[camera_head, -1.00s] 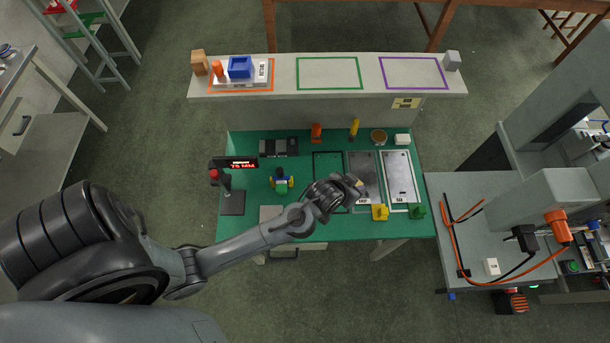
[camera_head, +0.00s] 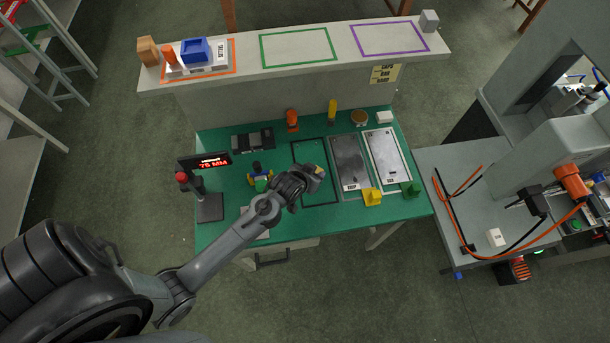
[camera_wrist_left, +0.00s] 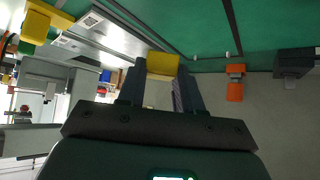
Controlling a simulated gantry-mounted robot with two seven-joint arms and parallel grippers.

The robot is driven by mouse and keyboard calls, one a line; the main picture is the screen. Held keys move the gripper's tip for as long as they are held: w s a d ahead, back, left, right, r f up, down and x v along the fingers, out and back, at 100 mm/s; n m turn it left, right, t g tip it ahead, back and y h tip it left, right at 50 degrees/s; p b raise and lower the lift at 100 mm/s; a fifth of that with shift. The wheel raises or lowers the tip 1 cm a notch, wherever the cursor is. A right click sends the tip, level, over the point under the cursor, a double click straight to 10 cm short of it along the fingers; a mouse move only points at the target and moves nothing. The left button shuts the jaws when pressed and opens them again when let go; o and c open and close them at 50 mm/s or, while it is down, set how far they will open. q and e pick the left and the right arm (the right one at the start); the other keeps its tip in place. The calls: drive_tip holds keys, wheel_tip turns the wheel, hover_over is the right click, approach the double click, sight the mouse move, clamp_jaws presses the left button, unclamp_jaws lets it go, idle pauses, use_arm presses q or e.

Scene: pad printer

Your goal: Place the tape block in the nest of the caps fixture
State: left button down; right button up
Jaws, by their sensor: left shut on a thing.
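My left gripper (camera_head: 312,177) is over the green bench mat, above the black-outlined area. It is shut on a small yellow block (camera_wrist_left: 162,65), which I take to be the tape block; the yellow also shows at the gripper's tip in the head view (camera_head: 320,171). The block is held between both fingers, apart from the mat as far as I can tell. I cannot tell which object is the caps fixture. My right gripper is out of view.
Yellow (camera_head: 372,197) and green (camera_head: 410,188) blocks sit at the plates' front ends. A raised shelf (camera_head: 240,76) runs behind the bench. Its green and purple outlines are empty.

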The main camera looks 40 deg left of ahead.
use_arm(q)
drive_tip(key=a+f, duration=0.2)
drive_tip(key=a, duration=0.1)
drive_tip(key=shift+s+a, duration=0.15)
drive_tip(key=shift+a, duration=0.15)
drive_tip(key=shift+f+b, duration=0.45)
drive_tip(key=shift+f, duration=1.6)
drive_tip(key=shift+f, duration=0.15)
drive_tip(key=c, duration=0.8)
unclamp_jaws()
drive_tip(key=shift+o, duration=0.2)
